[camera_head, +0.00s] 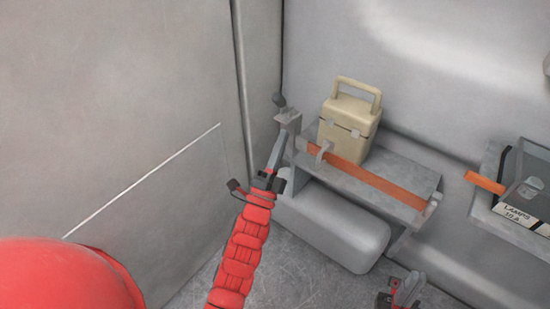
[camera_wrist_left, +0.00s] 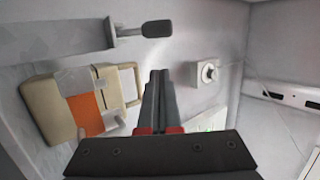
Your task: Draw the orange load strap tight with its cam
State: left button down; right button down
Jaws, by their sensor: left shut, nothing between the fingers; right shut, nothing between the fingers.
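The orange load strap (camera_head: 372,180) runs along the front of a grey shelf, across the foot of a beige case (camera_head: 350,122). In the left wrist view the strap (camera_wrist_left: 86,114) shows against the case (camera_wrist_left: 42,108), with a grey lever with a dark grip (camera_wrist_left: 157,29) above. My left gripper (camera_head: 281,140) is shut and empty, at the shelf's left end. My right gripper (camera_head: 412,284) is shut and empty, low in front of the shelf.
A grey rounded tank (camera_head: 335,228) sits under the shelf (camera_head: 408,172). At right, a second shelf carries a dark box labelled lamps (camera_head: 530,180), with an orange strip (camera_head: 485,182) beside it. Walls close in at left and back. The floor in front is clear.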

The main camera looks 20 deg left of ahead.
aim_at(282, 104)
pick_arm(q)
jog(key=w+r, duration=0.1)
jog(key=w+a+r, duration=0.1)
jog(key=w, duration=0.1)
jog(key=w+a+r, duration=0.1)
jog(key=w, duration=0.1)
jog(key=shift+w+a, duration=0.1)
jog(key=shift+w, duration=0.05)
